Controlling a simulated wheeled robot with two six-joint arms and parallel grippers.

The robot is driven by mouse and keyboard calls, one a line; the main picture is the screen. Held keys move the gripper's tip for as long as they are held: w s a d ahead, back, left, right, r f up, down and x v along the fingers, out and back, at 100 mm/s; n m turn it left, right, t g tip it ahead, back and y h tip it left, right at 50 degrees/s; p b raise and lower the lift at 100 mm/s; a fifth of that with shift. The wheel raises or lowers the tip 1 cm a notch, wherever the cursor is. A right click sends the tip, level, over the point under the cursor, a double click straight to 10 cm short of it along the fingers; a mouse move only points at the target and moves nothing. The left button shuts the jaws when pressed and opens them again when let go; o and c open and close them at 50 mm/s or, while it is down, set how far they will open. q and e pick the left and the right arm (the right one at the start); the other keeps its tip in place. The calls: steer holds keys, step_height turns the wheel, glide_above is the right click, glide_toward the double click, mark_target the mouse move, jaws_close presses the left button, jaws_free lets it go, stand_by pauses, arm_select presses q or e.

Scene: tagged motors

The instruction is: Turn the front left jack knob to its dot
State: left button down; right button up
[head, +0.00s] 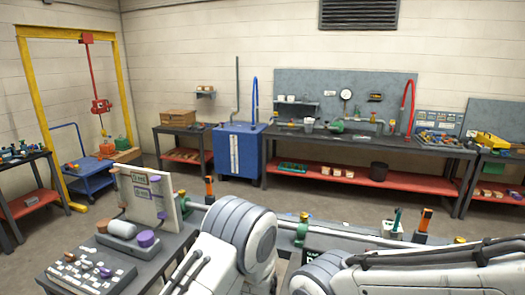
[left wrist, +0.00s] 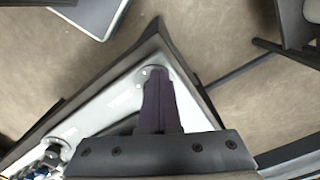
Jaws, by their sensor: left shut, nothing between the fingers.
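In the left wrist view my left gripper (left wrist: 158,85) is shut, its dark fingers together with nothing seen between them. The fingertips lie over a round pale disc (left wrist: 152,72) with small dots near the corner of a light plate (left wrist: 110,95). I cannot tell whether the disc is the front left jack knob, or whether the tips touch it. In the head view my two arms fill the lower middle and right, and neither gripper's fingers show. No jack knob can be clearly picked out there.
A dark table (head: 175,243) at lower left of the head view holds an upright labelled board (head: 140,190), a purple knob (head: 146,238) and a tray of small parts (head: 88,275). A workbench (head: 450,150) and blue cabinet (head: 238,150) stand at the back wall. Open floor lies between.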

arm_select(q)
steer(key=shift+s+d+b, duration=0.1)
steer(key=shift+d+b, duration=0.15)
steer(key=shift+b, duration=0.1)
steer(key=shift+s+d, duration=0.35)
steer(key=shift+s, duration=0.05)
steer(key=shift+b, duration=0.3)
steer(key=shift+s+a+b, duration=0.25)
steer(key=shift+s+b, duration=0.1)
steer(key=shift+b, duration=0.3)
step_height(320, 180, up, 6)
steer(key=p, duration=0.6)
